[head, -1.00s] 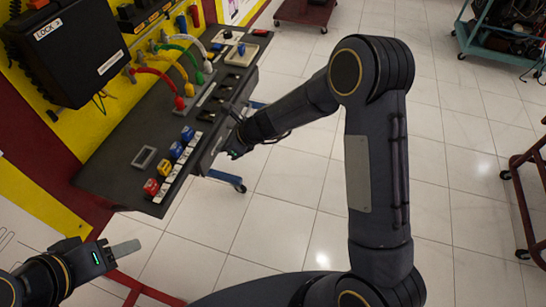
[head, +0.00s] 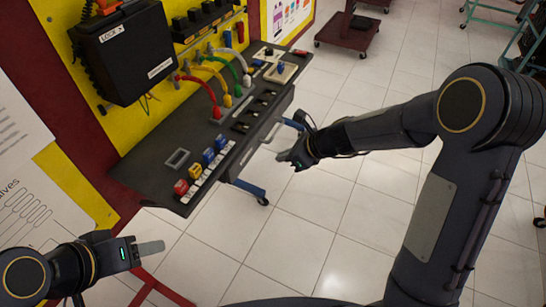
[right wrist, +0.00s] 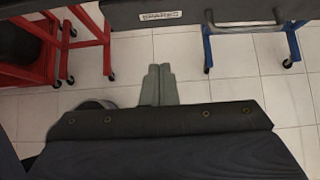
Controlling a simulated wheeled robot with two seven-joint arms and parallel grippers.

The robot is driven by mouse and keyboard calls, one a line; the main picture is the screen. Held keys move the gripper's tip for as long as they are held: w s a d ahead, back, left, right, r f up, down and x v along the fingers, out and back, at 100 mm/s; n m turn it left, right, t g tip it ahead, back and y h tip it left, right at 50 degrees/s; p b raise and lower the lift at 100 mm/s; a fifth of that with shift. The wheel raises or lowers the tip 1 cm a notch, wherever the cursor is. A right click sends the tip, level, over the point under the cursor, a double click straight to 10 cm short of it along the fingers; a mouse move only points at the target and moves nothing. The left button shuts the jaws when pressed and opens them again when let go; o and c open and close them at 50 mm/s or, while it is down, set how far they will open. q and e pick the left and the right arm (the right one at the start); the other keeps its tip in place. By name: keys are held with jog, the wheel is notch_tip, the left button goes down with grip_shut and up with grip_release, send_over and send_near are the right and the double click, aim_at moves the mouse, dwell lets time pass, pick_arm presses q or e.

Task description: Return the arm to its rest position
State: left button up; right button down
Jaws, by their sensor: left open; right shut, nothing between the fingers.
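My right arm reaches in from the right in the head view. Its gripper (head: 288,158) hangs beside the front edge of the dark engine trainer bench (head: 140,180), apart from the things on top. In the right wrist view its two grey fingers (right wrist: 158,84) lie together with nothing between them, above the tiled floor. My left gripper (head: 150,248) is at the lower left in the head view, open and empty, its fingers seen edge-on.
Red, yellow and blue blocks (head: 208,156) line the bench's front, and coloured hoses (head: 217,80) rise behind. A drawer labelled SPARES (right wrist: 160,16) shows in the right wrist view, with a red stand (right wrist: 92,45) and blue legs (right wrist: 207,48).

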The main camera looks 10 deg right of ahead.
jog(key=shift+s+d+r, duration=0.15)
jog(key=shift+d+r, duration=0.15)
jog(key=shift+r, duration=0.05)
jog(key=s+d+r+n, duration=0.4)
jog(key=s+r+n, duration=0.6)
jog(key=s+r, duration=0.15)
jog(key=s+d+n+h, duration=0.1)
jog(key=s+d+n, duration=0.2)
jog(key=s+n, duration=0.3)
jog(key=s+d+f+n+h, duration=0.1)
jog(key=s+d+n+h, duration=0.1)
jog(key=s+n, duration=0.5)
jog(key=s+d, duration=0.1)
jog(key=s, duration=0.2)
jog(key=shift+f+t+h, duration=0.15)
jog(key=shift+t+h, duration=0.15)
